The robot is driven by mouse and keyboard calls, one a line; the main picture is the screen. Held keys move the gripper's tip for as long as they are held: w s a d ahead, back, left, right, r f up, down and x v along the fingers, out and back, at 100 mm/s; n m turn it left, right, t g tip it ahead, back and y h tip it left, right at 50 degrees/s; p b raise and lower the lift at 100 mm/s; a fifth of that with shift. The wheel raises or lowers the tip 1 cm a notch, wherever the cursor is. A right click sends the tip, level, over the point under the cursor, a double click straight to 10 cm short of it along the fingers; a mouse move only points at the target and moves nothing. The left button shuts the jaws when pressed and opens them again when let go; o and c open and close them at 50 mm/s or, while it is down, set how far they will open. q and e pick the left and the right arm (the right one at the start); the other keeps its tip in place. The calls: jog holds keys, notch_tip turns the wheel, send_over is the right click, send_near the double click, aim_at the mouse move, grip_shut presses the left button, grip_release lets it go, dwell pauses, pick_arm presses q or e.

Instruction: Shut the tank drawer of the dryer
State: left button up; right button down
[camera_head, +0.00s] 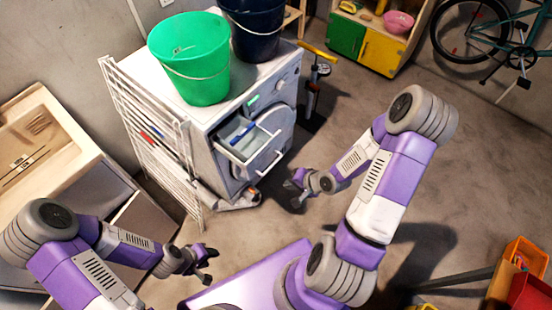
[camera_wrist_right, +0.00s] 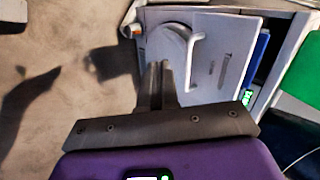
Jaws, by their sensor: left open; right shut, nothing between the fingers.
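The dryer (camera_head: 270,88) is a white machine standing against the wall in the head view. Its tank drawer (camera_head: 243,158) is pulled out at the upper front, with a blue strip inside and a handle on its front. My right gripper (camera_head: 292,189) is shut and empty, in front of the dryer, lower than the drawer and apart from it. In the right wrist view the closed fingers (camera_wrist_right: 160,68) point toward the dryer front (camera_wrist_right: 215,75), where a white handle shows. My left gripper (camera_head: 208,264) is open and empty, low and left of the dryer.
A green bucket (camera_head: 190,60) and a dark blue bucket (camera_head: 257,25) stand on the dryer. A white drying rack (camera_head: 150,125) stands at its left side. A yellow-handled pump (camera_head: 315,75) stands to its right. Floor in front is mostly clear.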

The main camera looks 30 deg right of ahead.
jog(key=d+r+m+t, duration=0.1)
jog(key=d+r+m, duration=0.1)
jog(key=d+r, duration=0.25)
pick_arm(q)
jog(key=f+b, duration=0.4)
jog(key=b, duration=0.1)
jog(key=shift+w+f, duration=0.35)
jog(key=shift+w, duration=0.05)
pick_arm(e)
jog(key=w+r+x, duration=0.1)
jog(key=x, duration=1.2)
jog(key=shift+w+f+h, duration=0.2)
jog(key=shift+w+h, duration=0.15)
jog(key=shift+h, duration=0.05)
